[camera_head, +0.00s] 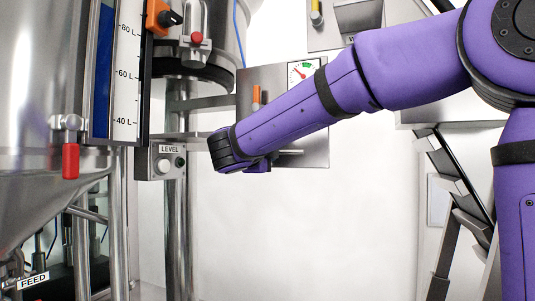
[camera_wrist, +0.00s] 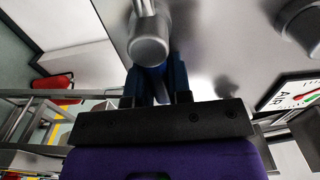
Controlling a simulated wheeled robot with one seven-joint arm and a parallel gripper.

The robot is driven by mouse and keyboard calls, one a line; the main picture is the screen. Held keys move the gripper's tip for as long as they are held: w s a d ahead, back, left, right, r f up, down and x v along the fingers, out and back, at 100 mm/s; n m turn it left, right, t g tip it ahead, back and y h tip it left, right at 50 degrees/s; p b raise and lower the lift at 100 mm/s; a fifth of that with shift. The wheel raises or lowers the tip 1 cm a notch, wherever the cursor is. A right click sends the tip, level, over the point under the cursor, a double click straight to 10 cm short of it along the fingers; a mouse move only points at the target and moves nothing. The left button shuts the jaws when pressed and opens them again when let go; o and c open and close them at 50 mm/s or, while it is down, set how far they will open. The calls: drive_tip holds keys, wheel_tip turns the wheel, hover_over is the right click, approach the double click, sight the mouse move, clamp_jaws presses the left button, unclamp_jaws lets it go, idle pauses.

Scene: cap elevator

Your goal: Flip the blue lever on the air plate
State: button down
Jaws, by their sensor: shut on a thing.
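A blue piece (camera_wrist: 161,90), which looks like the blue lever, shows between my gripper's fingers (camera_wrist: 158,75). My gripper is shut on it. A silver round valve end (camera_wrist: 149,48) hides part of the fingertips. In the head view my arm hides the lever and the fingers.
The LEVEL box (camera_head: 160,161), a red-handled valve (camera_head: 70,160) and a steel tank (camera_head: 35,70) are at the left. Steel posts stand left of my wrist. White wall lies below my arm.

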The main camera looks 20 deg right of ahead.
drive_tip(key=c, duration=1)
unclamp_jaws()
drive_tip(key=shift+c, duration=0.2)
drive_tip(key=v, duration=1.1)
drive_tip(key=shift+d, duration=0.1)
